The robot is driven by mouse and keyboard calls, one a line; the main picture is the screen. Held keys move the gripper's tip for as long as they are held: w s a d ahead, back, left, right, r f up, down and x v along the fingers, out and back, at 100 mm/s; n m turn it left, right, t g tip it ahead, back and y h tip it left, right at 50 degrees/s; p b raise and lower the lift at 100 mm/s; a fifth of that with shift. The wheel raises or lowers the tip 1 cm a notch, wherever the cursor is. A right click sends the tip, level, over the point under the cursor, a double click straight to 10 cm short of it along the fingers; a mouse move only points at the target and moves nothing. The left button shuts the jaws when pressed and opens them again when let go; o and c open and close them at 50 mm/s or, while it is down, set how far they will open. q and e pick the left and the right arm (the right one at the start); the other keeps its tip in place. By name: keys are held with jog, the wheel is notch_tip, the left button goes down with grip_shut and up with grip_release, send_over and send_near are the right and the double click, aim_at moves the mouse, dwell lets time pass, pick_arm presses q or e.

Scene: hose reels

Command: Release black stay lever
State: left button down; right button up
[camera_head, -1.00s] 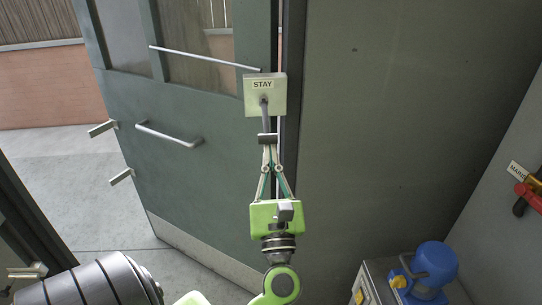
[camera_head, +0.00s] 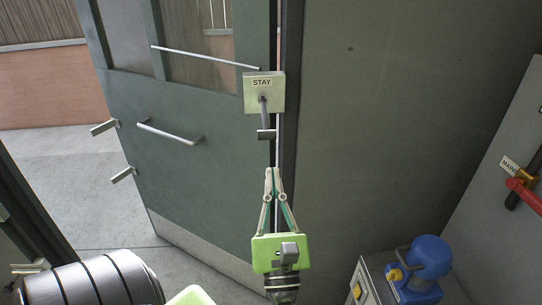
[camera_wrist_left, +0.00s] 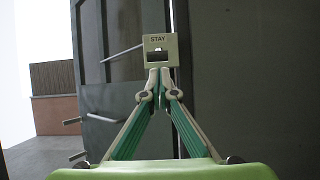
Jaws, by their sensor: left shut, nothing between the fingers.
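The stay lever (camera_head: 264,117) hangs down from a pale box labelled STAY (camera_head: 263,83) at the door's edge. It is a grey shaft with a dark block at its lower end. My left gripper (camera_head: 272,171), green and pale, is shut and empty below the lever, with a gap between its tips and the block. In the left wrist view the STAY box (camera_wrist_left: 160,43) is straight ahead, just above the closed fingertips (camera_wrist_left: 160,71). The lever's dark end (camera_wrist_left: 159,54) shows in front of the box. My right gripper is not in view.
The green door (camera_head: 190,120) stands open at the left, with a pull handle (camera_head: 168,134) and latch parts on its edge. A blue device (camera_head: 428,262) sits on a grey cabinet at the lower right. A red-handled valve (camera_head: 524,193) is on the right wall.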

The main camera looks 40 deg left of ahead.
pick_arm(q)
jog(key=f, duration=0.1)
jog(key=s+d+f, duration=0.1)
jog(key=d+f, duration=0.1)
jog(key=shift+s+f, duration=0.25)
jog(key=shift+s, duration=0.1)
jog(key=shift+w+a, duration=0.1)
